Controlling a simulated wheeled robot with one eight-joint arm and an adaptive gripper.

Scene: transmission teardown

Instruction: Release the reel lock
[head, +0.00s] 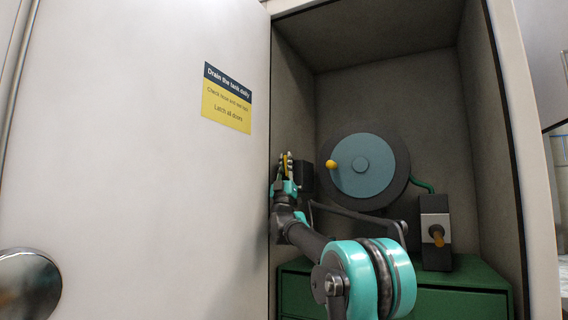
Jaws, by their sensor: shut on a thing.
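The reel (364,180) is a blue-grey disc on a larger dark disc, with a yellow knob (331,164) at its left, inside the open cabinet. A small dark box (306,177), apparently the reel lock's body, is left of the reel by the cabinet's left wall. My gripper (287,166) is at the left side of this box, with its fingers pointing up. It is shut on a small yellow part (284,161), which looks like the reel lock's handle. The fingers hide most of that part, so its angle cannot be told.
A grey box with an orange knob (438,239) stands at the right, with a green hose (423,185) leading towards the reel. A green cabinet (460,302) fills the bottom. A white door (140,170) with a yellow notice (226,105) is close on the left.

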